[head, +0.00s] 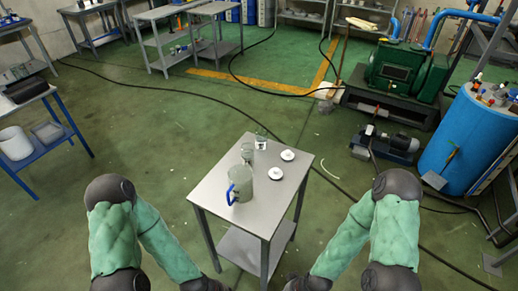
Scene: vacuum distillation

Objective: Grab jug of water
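A clear jug (243,184) with a blue handle stands upright near the front left of a small grey table (212,187), directly ahead of me. The handle is on the jug's left side. I cannot make out the water level in it. My two arms reach in from the bottom left and bottom right. Only dark wrist parts show at the bottom edge, in front of the table on either side; my gripper fingers are outside the picture. Nothing of mine touches the jug.
Clear glassware (247,152) stands behind the jug, with two round white pieces (287,155) to its right. The table has a lower shelf (243,246). A blue tank (466,140) and a motor (388,141) stand at the right. Green floor around the table is largely clear.

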